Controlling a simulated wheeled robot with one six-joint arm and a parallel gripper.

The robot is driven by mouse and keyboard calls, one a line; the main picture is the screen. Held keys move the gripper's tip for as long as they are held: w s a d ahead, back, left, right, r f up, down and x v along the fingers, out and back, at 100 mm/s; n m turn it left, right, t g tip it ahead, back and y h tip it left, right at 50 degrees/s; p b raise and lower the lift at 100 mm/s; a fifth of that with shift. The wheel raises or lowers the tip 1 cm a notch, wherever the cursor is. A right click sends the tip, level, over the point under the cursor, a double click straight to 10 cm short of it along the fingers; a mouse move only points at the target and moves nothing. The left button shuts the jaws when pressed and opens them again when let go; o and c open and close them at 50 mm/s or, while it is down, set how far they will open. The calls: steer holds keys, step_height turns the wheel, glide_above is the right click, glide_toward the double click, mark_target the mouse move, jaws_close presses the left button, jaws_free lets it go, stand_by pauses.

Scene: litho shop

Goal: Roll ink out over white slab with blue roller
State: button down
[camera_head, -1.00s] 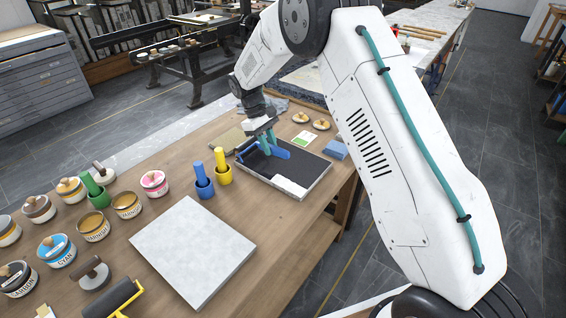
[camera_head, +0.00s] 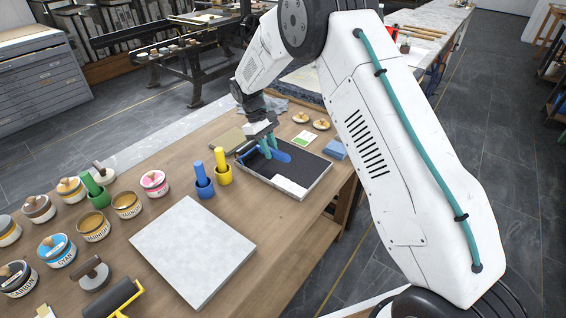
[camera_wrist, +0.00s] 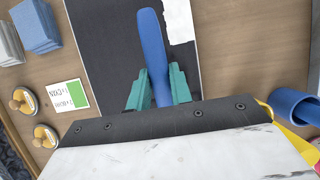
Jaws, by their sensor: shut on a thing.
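My gripper (camera_head: 267,148) is shut on the blue handle of the blue roller (camera_head: 281,156), low over the black tray (camera_head: 318,184). In the wrist view the teal fingers (camera_wrist: 160,90) stand on both sides of the blue handle (camera_wrist: 151,38). The roller's far end is hidden, and I cannot tell whether it touches the tray. The tray has a dark floor with a white patch at its near corner. The white slab (camera_head: 193,250) lies flat and bare on the wooden table, nearer and left of the tray.
A blue cup (camera_head: 204,188) and a yellow cup (camera_head: 223,176), each with an upright handle, stand between slab and tray. Several ink tins, such as the cyan one (camera_head: 56,250), line the left. A black roller (camera_head: 112,297) lies near the slab. Blue cloths (camera_head: 335,149) lie beyond the tray.

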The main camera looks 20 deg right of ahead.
steer(key=s+d, duration=0.7)
steer(key=s, duration=0.2)
steer(key=s+d, duration=0.6)
steer(key=s, duration=0.4)
steer(key=shift+d, duration=0.4)
stand_by(0.5)
steer(key=shift+w+a, duration=2.3)
steer(key=shift+w, duration=0.85)
steer(key=shift+w+a, duration=2.3)
steer(key=shift+w, duration=0.9)
steer(key=shift+w+a, duration=2.3)
steer(key=shift+w, duration=0.95)
steer(key=shift+r, duration=1.45)
